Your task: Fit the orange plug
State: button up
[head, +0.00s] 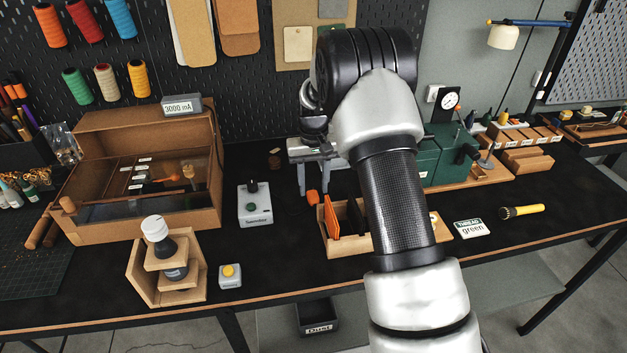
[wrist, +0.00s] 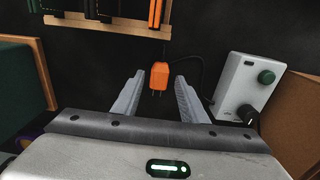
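The orange plug (wrist: 159,76) lies on the dark bench, with its short prongs toward my palm in the wrist view. It also shows in the head view (head: 312,197). My gripper (wrist: 158,98) is open, with one finger on each side of the plug and a visible gap on both sides. In the head view my gripper (head: 315,180) points down just above the plug. A dark cord curves from near the plug toward a light grey box with a green button (wrist: 245,90). That box also stands left of my gripper in the head view (head: 255,207). No socket opening is clearly visible.
A wooden rack (head: 335,243) with orange and dark plates stands close in front of my gripper. A wooden cabinet (head: 120,225), a bottle in a wooden stand (head: 138,270) and a yellow-button box (head: 230,277) are left. A green machine (head: 447,155) is right.

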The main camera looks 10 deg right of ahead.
aim_at(314, 197)
notch_tip(314, 197, down, 4)
jog(key=shift+r+b, duration=0.15)
jog(key=shift+b, duration=0.6)
jog(key=shift+c, duration=0.4)
jog(key=shift+r, duration=0.15)
jog(key=c, duration=0.8)
jog(key=shift+r+p, duration=1.55)
jog(key=shift+r, duration=0.95)
jog(key=shift+c, duration=0.2)
